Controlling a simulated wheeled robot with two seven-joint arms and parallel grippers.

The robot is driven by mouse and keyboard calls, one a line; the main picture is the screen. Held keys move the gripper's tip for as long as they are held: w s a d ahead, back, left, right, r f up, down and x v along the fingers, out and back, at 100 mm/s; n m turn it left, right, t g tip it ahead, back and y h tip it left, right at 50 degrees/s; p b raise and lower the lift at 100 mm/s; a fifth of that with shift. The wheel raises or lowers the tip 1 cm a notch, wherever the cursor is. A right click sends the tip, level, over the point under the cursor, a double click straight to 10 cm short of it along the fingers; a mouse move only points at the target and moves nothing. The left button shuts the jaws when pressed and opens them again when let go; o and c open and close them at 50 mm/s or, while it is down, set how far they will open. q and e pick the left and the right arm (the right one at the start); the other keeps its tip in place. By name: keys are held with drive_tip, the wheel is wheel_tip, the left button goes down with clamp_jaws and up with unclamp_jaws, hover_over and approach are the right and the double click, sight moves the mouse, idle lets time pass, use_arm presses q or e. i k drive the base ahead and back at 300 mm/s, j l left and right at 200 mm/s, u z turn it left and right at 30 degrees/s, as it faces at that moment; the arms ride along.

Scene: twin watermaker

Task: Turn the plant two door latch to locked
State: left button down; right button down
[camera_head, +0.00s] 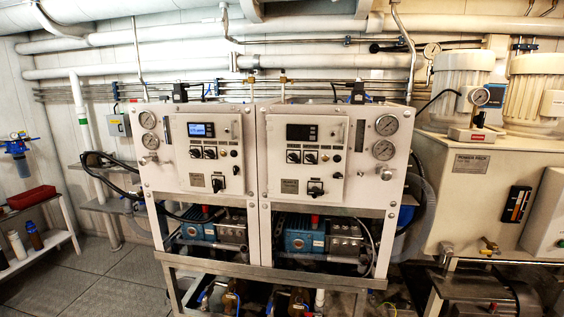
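Two white watermaker cabinets stand side by side at the centre. The left control door (231,158) has a lit blue display (201,130). The right control door (327,172) has a dark display (301,132) and black rotary knobs (310,157). A larger black switch (315,188) sits low on the right door. Both doors look closed. No plant number is readable, so I cannot tell for certain which cabinet is plant two. The door latches are too small to make out, and so is their position. Neither of my grippers is in view.
Round gauges (386,125) flank the doors. Blue pumps (305,233) sit in the open frame below. A cream power pack (470,185) with motors stands at the right. A red tray (31,196) and bottles are on a left rack. Floor (105,285) is clear at front left.

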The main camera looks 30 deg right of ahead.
sight(337, 175)
drive_tip(key=z, duration=1.25)
